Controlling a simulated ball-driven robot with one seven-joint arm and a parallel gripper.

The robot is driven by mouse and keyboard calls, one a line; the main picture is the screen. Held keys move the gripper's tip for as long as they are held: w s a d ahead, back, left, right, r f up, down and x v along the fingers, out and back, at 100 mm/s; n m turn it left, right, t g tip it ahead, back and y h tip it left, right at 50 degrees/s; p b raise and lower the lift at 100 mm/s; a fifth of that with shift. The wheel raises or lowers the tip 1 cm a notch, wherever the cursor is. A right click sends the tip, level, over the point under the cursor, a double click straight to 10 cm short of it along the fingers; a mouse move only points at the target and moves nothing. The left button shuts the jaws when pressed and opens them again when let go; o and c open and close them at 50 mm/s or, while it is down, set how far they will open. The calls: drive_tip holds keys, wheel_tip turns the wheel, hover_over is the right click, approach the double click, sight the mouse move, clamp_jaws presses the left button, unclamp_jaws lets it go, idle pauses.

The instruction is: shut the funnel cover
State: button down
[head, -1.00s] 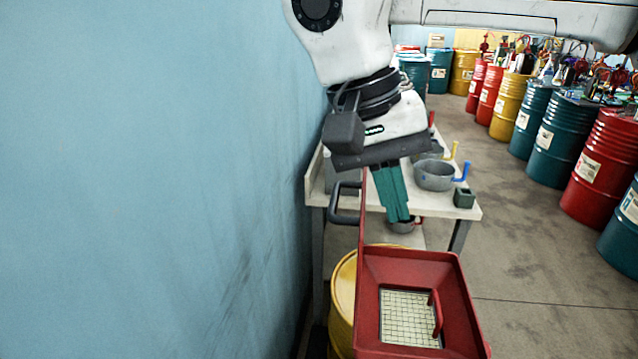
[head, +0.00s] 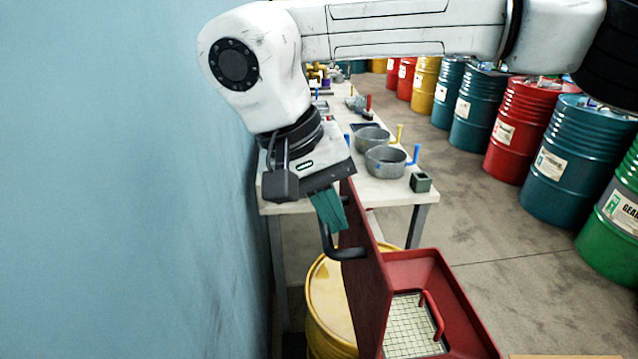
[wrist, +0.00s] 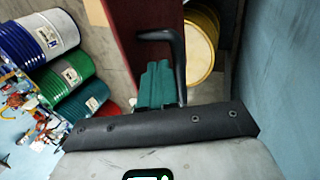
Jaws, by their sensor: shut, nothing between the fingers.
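The red funnel (head: 455,300) has a gridded mesh and a small red handle inside. Its red cover (head: 362,250) stands raised, nearly upright, along the funnel's left edge. A black handle (head: 345,254) sticks out from the cover's wall-side face. My gripper (head: 335,224) is shut and empty, with its green fingers on the wall side of the cover, close to the handle. In the wrist view the fingers (wrist: 158,68) lie beside the red cover (wrist: 145,25) and the black handle (wrist: 180,60). I cannot tell whether they touch either.
A yellow drum (head: 330,300) stands below the funnel. A blue wall (head: 110,200) is close on the left. Behind is a white table (head: 385,190) with grey pots (head: 386,160) and a small green box (head: 420,182). Coloured drums line the right; the floor between is clear.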

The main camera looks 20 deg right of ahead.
drive_tip(key=shift+x, duration=1.85)
drive_tip(key=shift+s+d, duration=0.1)
drive_tip(key=shift+d, duration=0.05)
